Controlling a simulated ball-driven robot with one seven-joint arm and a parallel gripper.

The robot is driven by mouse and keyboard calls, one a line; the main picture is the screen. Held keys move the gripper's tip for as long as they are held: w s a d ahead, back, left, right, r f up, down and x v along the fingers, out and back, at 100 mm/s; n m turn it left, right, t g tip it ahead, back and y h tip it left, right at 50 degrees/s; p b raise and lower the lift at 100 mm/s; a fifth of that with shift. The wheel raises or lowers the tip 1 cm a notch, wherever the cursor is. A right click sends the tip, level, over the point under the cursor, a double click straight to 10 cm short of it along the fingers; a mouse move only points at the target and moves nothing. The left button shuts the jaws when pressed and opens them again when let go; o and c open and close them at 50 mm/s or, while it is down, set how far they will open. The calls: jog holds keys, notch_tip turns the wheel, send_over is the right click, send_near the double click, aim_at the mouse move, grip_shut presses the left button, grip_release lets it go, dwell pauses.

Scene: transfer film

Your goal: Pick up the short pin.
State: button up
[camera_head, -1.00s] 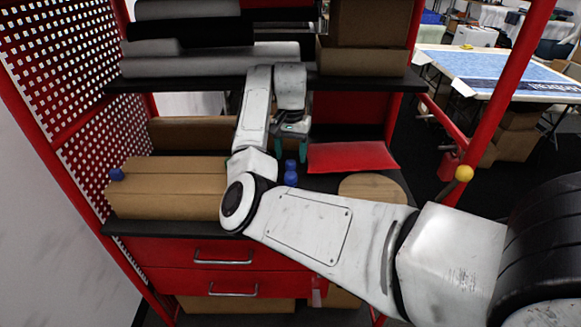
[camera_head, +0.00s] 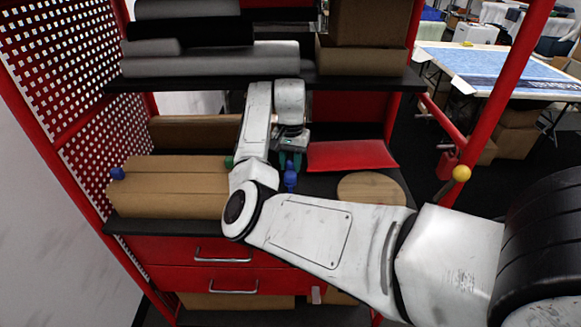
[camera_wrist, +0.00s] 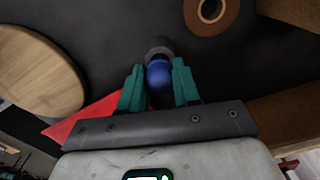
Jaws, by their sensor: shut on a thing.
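A small blue pin (camera_head: 290,178) with a rounded head stands on the dark shelf board, and I take it for the short pin. My gripper (camera_head: 291,160) has come down over it with its teal fingers on either side. In the wrist view the pin's round blue head (camera_wrist: 158,76) sits between the two fingertips, and my gripper (camera_wrist: 158,70) is shut on it. A dark grey round shape shows just beyond the blue head. I cannot tell whether the pin's foot is clear of the shelf.
A round wooden disc (camera_head: 371,188) and a red cushion-like piece (camera_head: 350,155) lie to the right. A cardboard box (camera_head: 168,190) fills the left, with a blue knob (camera_head: 117,173) at its left end. A brown ring (camera_wrist: 211,14) shows in the wrist view. An upper shelf (camera_head: 220,81) hangs above.

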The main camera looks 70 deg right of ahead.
jog(key=c, duration=0.3)
jog(key=shift+r, duration=0.15)
jog(key=shift+c, duration=0.2)
